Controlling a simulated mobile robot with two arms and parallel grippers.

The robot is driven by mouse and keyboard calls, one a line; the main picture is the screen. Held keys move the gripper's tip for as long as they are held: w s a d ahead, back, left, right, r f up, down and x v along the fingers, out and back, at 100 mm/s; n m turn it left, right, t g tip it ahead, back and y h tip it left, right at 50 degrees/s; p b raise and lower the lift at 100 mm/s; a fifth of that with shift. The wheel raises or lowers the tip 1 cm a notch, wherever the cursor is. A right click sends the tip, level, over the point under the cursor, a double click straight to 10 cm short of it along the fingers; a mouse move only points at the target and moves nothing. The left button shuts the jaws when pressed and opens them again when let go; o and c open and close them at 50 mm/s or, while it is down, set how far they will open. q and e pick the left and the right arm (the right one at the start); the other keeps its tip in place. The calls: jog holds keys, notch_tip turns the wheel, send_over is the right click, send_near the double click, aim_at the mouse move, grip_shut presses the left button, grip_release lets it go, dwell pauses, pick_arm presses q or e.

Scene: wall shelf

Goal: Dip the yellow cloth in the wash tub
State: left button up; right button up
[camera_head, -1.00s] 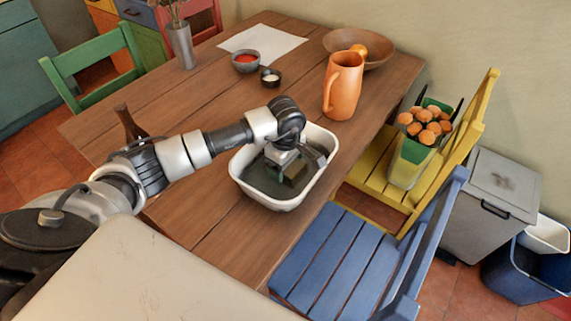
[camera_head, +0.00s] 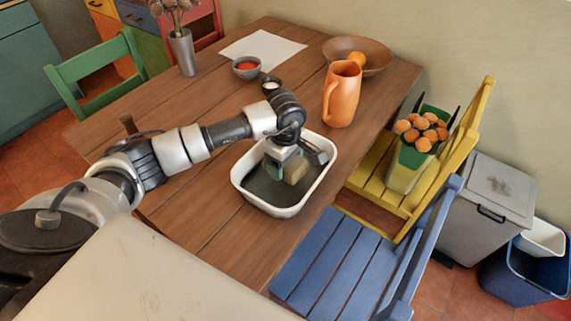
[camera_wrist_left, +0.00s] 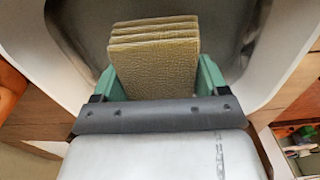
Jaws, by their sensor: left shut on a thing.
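The white wash tub (camera_head: 239,183) stands on the wooden table near its right edge, with dark water (camera_head: 262,189) in it. My left gripper (camera_head: 285,168) is over the inside of the tub, pointing down. It is shut on the yellow cloth (camera_head: 297,168), a dull yellow folded block. In the left wrist view the cloth (camera_wrist_left: 155,62) sits between the two green fingers, its layered folds facing away from the wrist. Whether its lower edge touches the water is hard to tell. My right gripper is not in view.
An orange jug (camera_head: 341,95) stands behind the tub. A wooden bowl (camera_head: 375,55), a small red-filled bowl (camera_head: 246,68) and a dark cup (camera_head: 270,84) are farther back. A blue chair (camera_head: 330,262) and a yellow chair (camera_head: 375,186) flank the table edge.

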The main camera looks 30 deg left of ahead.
pick_arm(q)
notch_tip(320, 180, up, 8)
jog(key=p, duration=0.4)
jog(key=shift+r, duration=0.2)
